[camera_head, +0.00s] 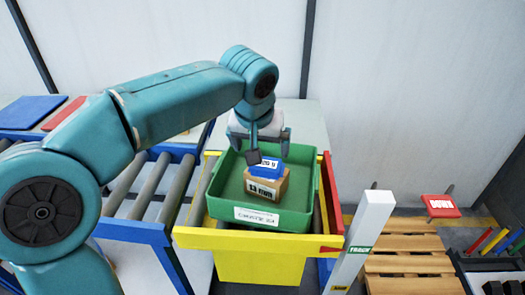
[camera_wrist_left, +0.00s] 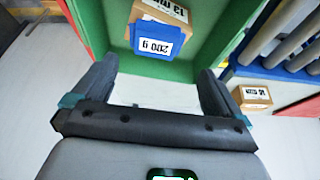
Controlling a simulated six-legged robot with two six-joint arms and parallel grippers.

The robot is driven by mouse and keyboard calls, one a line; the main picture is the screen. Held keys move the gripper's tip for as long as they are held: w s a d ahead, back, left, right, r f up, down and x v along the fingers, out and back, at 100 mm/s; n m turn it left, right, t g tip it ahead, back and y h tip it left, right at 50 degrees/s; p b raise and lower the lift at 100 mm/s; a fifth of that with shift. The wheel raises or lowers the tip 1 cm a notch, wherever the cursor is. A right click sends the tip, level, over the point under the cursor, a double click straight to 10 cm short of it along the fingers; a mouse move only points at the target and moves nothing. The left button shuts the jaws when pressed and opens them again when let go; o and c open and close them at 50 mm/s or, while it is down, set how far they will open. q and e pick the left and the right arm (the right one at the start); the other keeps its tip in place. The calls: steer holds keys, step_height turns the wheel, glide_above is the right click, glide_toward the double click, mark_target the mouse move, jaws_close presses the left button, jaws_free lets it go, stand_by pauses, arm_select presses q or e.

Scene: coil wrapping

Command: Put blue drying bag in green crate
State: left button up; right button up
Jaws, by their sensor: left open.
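The green crate (camera_head: 217,210) sits in a yellow holder. The blue drying bag (camera_head: 265,172), labelled "200 g", is inside the crate's outline, against or on a cardboard box (camera_head: 262,200) labelled "13 mm"; I cannot tell what it rests on. My left gripper (camera_head: 262,145) is above the crate, pointing down, and partly covers the bag in the head view. In the left wrist view its fingers (camera_wrist_left: 157,88) are apart with nothing between them; the blue bag (camera_wrist_left: 157,44) lies beyond the fingertips, beside the box (camera_wrist_left: 165,9). My right gripper is not in view.
A roller conveyor (camera_head: 146,190) with blue rails is left of the yellow holder (camera_head: 258,266). A white post (camera_head: 366,235) stands at the right, near wooden pallets (camera_head: 408,264). Another cardboard box (camera_wrist_left: 252,97) shows in the wrist view.

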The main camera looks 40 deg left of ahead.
arm_select(q)
steer(key=p+v, duration=0.1)
steer(key=v, duration=0.5)
stand_by(0.5)
